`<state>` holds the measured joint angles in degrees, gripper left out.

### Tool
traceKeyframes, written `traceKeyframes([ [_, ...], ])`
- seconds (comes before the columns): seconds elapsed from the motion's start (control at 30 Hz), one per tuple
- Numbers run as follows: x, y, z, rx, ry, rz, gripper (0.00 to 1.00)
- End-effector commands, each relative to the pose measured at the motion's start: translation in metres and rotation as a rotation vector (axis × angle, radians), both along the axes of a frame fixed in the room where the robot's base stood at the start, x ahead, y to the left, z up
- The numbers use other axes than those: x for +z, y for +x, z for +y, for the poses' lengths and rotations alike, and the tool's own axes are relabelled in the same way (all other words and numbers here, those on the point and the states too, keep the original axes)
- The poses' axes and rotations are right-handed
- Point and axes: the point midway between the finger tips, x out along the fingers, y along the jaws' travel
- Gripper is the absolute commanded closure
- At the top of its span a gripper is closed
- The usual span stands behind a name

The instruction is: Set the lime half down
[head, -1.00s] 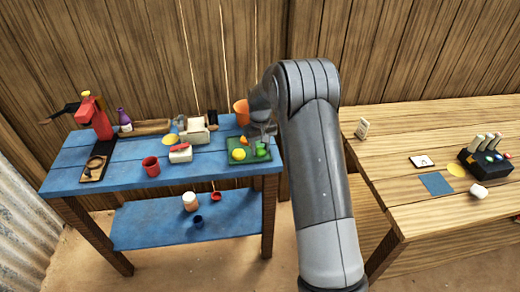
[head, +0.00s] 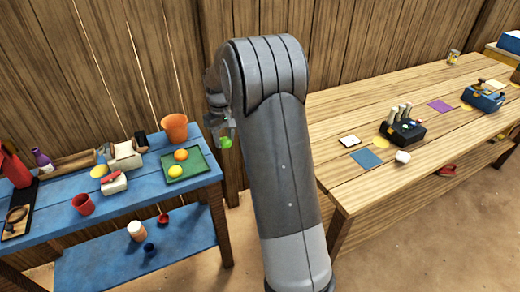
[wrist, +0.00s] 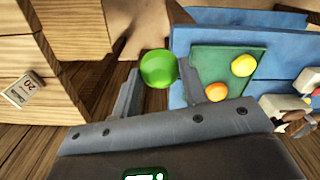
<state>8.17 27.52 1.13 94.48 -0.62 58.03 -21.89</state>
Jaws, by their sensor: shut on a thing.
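My gripper (head: 220,130) is shut on the green lime half (head: 226,143). It holds it in the air, seen just right of the blue table in the head view. In the wrist view the lime half (wrist: 158,68) sits between the two fingertips. A green tray (head: 198,166) lies on the blue table's right end, with a yellow fruit (head: 175,171) and an orange fruit (head: 181,155) on it. The tray also shows in the wrist view (wrist: 212,58), to the right of the lime half and apart from it.
The blue table (head: 130,205) also bears an orange pot (head: 175,127), a red cup (head: 83,204) and a white scale-like box (head: 124,157). The wooden table (head: 330,125) on the right has bare planks at its near left, a blue square (head: 366,159) and a black caddy (head: 403,130).

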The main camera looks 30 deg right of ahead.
Motion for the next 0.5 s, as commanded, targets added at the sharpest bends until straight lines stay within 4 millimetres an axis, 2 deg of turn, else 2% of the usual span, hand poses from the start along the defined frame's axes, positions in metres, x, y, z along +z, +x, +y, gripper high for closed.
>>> traceKeyframes([
  [0.17, 0.001, -0.002, -0.007, -0.013, 0.000, 0.001, 0.82],
  [0.27, -0.001, -0.008, -0.026, -0.066, -0.002, 0.004, 0.82],
  [0.37, -0.004, -0.019, -0.061, -0.169, -0.002, 0.006, 0.82],
  [0.5, -0.009, -0.049, -0.128, -0.376, -0.002, 0.013, 0.82],
])
